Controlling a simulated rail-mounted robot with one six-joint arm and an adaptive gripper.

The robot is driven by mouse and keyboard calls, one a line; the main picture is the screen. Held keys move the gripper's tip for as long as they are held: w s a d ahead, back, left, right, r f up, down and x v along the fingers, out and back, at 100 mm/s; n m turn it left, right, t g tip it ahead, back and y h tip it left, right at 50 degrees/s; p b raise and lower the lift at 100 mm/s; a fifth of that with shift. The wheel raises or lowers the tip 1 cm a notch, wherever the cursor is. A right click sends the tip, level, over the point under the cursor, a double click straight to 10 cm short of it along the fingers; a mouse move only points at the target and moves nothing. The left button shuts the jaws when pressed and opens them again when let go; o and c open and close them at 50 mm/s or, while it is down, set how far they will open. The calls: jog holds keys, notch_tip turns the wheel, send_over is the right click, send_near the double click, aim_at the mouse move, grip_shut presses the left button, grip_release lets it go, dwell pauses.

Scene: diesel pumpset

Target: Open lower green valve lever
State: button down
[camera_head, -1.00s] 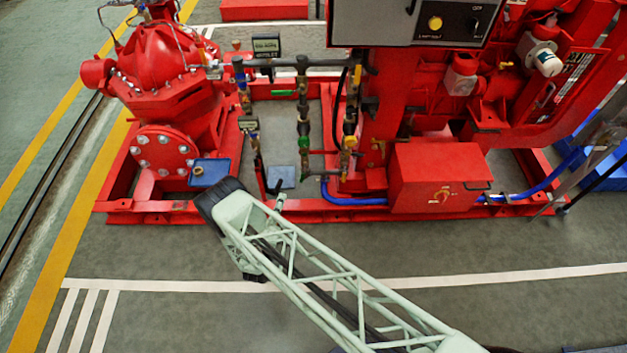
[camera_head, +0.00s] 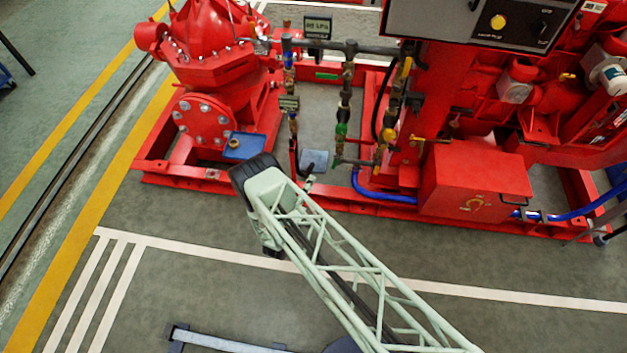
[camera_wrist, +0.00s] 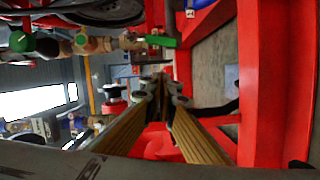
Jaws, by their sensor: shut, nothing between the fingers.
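My gripper (camera_wrist: 165,88) is shut and empty in the middle of the wrist view, with its two yellow-brown fingers running up to meeting tips. A green lever (camera_wrist: 160,41) lies just above the fingertips in that view, at the end of a brass-coloured pipe run, and appears apart from them. A round green part (camera_wrist: 20,41) sits farther left on the same run. In the head view, a lower green valve part (camera_head: 341,129) is on the vertical pipe, and a higher green part (camera_head: 327,76) is above. I cannot tell which matches the wrist-view lever. My gripper is not clearly visible there.
The red pump (camera_head: 215,65) stands left of the pipes. A red box (camera_head: 475,183) and a blue hose (camera_head: 385,196) are at right. A red frame beam (camera_wrist: 262,90) runs close right of the gripper in the wrist view. The floor in front is open.

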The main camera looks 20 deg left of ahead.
aim_at(336, 160)
jog(key=w+d+f+b, duration=0.1)
jog(key=w+d, duration=0.3)
jog(key=w, duration=0.6)
jog(key=shift+f+b, duration=0.15)
jog(key=shift+b, duration=0.75)
